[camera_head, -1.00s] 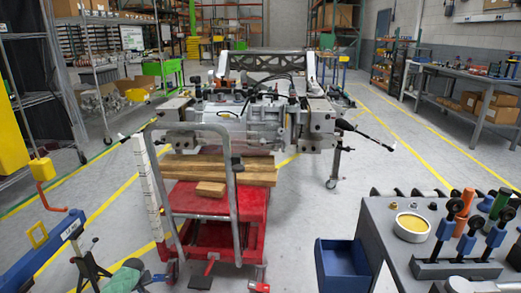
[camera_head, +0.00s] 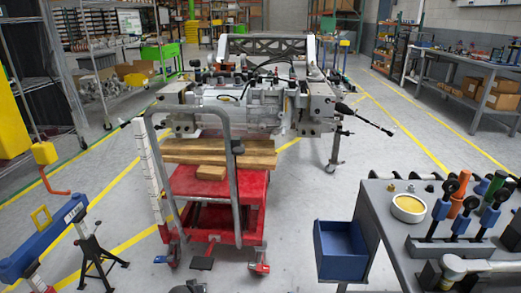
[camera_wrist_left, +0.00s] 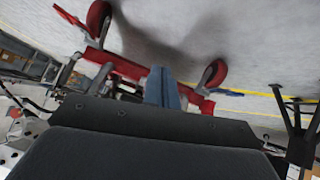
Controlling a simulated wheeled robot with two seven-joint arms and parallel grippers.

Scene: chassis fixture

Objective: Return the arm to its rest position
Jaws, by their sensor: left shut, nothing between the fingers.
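My left gripper (camera_wrist_left: 163,85) shows in the left wrist view as blue-grey fingers beyond the dark wrist housing. The fingers are closed together with nothing held. Behind them are the red frame and wheels of the red cart (camera_head: 206,183). In the head view, only a small dark piece at the bottom edge may belong to my left arm. A pale link at the bottom right may be my right arm; no right gripper can be made out.
The metal chassis assembly (camera_head: 250,105) stands beyond the cart, above wooden boards (camera_head: 220,151). A grey workbench (camera_head: 385,230) with a blue bin (camera_head: 341,250) is at right. Floor between cart and bench is clear.

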